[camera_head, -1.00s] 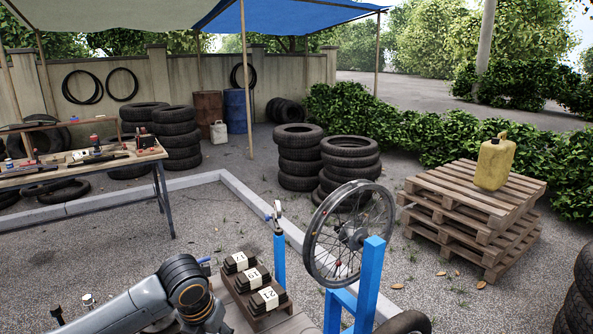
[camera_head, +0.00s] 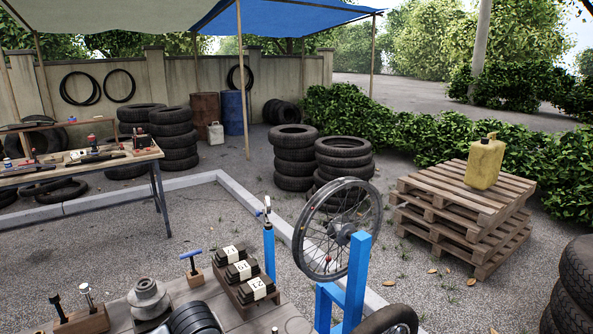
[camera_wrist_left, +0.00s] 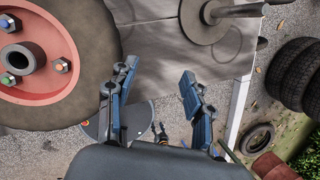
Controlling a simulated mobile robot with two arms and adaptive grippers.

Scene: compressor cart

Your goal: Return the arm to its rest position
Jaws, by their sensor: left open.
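My left gripper (camera_wrist_left: 158,75) shows only in the left wrist view. Its two dark fingers stand wide apart with nothing between them. A wheel with a red hub (camera_wrist_left: 45,50) and dark tyre lies close on the left of that view. A grey flanged spindle (camera_wrist_left: 208,22) is at the top, beyond the right finger. Neither arm shows in the head view, and my right gripper is out of sight.
In the head view, a bench top (camera_head: 232,312) holds a grey stepped part (camera_head: 148,298), a blue T-handle tool (camera_head: 191,262) and numbered blocks (camera_head: 242,271). A spoked wheel (camera_head: 338,230) stands on a blue stand (camera_head: 357,275). Pallets (camera_head: 465,212) carry a yellow can (camera_head: 485,163).

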